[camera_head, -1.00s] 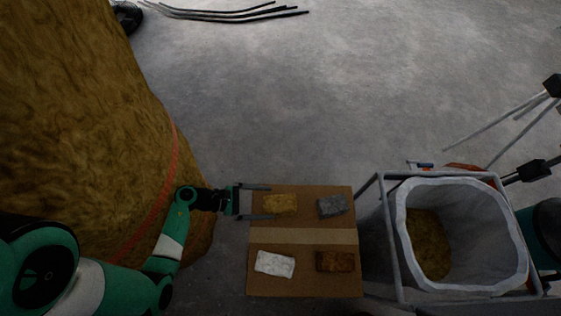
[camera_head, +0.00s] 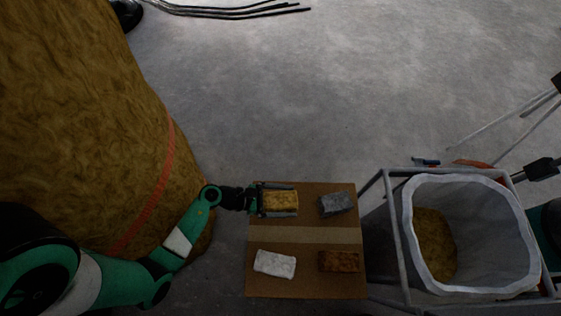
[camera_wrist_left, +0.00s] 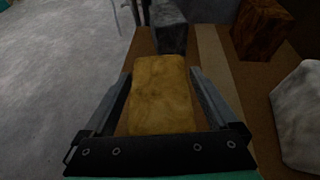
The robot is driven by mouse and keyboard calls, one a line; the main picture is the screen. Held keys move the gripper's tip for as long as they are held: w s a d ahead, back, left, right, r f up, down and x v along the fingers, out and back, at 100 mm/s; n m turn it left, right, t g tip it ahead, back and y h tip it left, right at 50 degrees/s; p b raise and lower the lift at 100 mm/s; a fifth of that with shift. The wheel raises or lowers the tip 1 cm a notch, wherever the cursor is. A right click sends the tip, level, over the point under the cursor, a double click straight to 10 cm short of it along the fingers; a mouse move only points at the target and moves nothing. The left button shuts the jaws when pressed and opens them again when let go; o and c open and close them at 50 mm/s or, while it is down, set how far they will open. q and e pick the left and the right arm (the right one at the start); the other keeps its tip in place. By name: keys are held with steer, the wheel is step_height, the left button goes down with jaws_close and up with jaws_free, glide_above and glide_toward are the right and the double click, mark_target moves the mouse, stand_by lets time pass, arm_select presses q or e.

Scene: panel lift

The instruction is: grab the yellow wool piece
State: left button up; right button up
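The yellow wool piece (camera_head: 281,201) lies on the cardboard box top (camera_head: 304,235), at its far left corner. My left gripper (camera_head: 282,200) reaches in from the left with one finger along each long side of the piece. In the left wrist view, the yellow wool piece (camera_wrist_left: 160,94) sits between the two fingers of the left gripper (camera_wrist_left: 160,98), and narrow gaps show beside it, so the gripper looks open around it. My right gripper is not in view.
On the same box top are a grey piece (camera_head: 335,203), a white piece (camera_head: 274,264) and a brown piece (camera_head: 338,261). A lined bin (camera_head: 490,240) in a metal frame stands to the right. A large wool roll (camera_head: 90,120) stands to the left.

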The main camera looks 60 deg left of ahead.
arm_select(q)
steer(key=c, duration=1)
step_height(320, 180, up, 4)
steer(key=p, duration=0.3)
steer(key=shift+r+p, duration=0.1)
steer(key=shift+p, duration=0.2)
steer(key=s+d+r+p, duration=0.7)
steer(key=s+d+r, duration=0.1)
steer(key=s, duration=0.3)
steer(key=shift+s+r, duration=0.25)
steer(key=shift+r, duration=0.15)
